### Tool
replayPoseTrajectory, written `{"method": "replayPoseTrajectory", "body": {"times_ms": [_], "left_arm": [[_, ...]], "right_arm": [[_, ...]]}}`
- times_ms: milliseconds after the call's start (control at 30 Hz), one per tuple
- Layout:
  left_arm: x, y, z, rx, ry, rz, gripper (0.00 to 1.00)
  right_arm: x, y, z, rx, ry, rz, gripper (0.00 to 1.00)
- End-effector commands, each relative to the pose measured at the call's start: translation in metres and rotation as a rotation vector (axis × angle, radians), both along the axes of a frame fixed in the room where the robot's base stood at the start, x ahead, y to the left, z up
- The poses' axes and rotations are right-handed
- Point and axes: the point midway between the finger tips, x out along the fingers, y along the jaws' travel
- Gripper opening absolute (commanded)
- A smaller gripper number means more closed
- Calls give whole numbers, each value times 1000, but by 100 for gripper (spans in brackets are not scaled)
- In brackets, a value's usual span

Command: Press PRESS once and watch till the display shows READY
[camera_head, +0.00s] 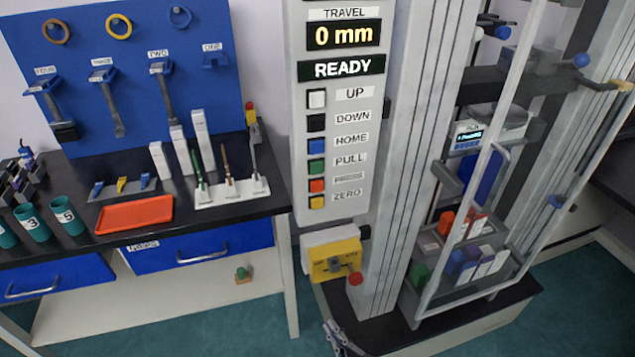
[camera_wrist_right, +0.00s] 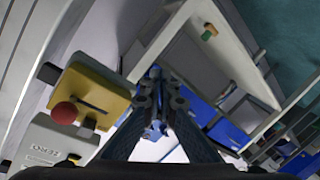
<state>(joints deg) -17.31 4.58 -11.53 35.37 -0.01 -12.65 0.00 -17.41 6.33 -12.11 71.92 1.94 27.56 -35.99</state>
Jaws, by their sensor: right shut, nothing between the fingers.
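The control panel (camera_head: 299,150) stands upright in the head view. Its display (camera_head: 342,68) reads READY, and the TRAVEL readout (camera_head: 344,35) above reads 0 mm. The PRESS button (camera_head: 317,185) is orange-red, between the green PULL button (camera_head: 316,167) and the yellow ZERO button (camera_head: 317,202). My right gripper (camera_head: 336,332) is at the bottom edge of the head view, well below the buttons and apart from the panel. In the right wrist view its fingers (camera_wrist_right: 155,102) are together and hold nothing. My left gripper is in neither view.
A yellow box (camera_head: 331,260) with a red knob (camera_head: 355,279) sticks out below the panel, above my right gripper; it also shows in the right wrist view (camera_wrist_right: 88,92). A glass-sided frame (camera_head: 462,200) stands right. A bench with an orange tray (camera_head: 135,214) is left.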

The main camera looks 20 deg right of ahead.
Motion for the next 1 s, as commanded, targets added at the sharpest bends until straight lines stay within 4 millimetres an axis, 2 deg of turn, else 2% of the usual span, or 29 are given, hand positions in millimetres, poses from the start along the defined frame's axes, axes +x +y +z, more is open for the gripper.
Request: {"method": "replayPoseTrajectory", "body": {"times_ms": [33, 300, 433, 600, 700, 800, 900, 1000], "left_arm": [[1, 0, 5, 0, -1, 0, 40], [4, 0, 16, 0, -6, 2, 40], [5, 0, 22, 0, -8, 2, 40], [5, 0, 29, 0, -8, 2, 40], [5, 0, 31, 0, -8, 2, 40], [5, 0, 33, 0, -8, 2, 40], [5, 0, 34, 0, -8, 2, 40], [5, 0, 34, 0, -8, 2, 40]], "right_arm": [[7, 2, 27, -12, -63, 5, 0], [26, 8, 158, -87, -404, 5, 0], [25, 9, 222, -123, -569, -13, 0], [13, 9, 298, -165, -772, -51, 0], [3, 7, 332, -184, -865, -74, 0], [-5, 6, 355, -198, -932, -94, 0], [-10, 5, 369, -205, -972, -108, 0], [-12, 5, 375, -209, -990, -113, 0]]}}
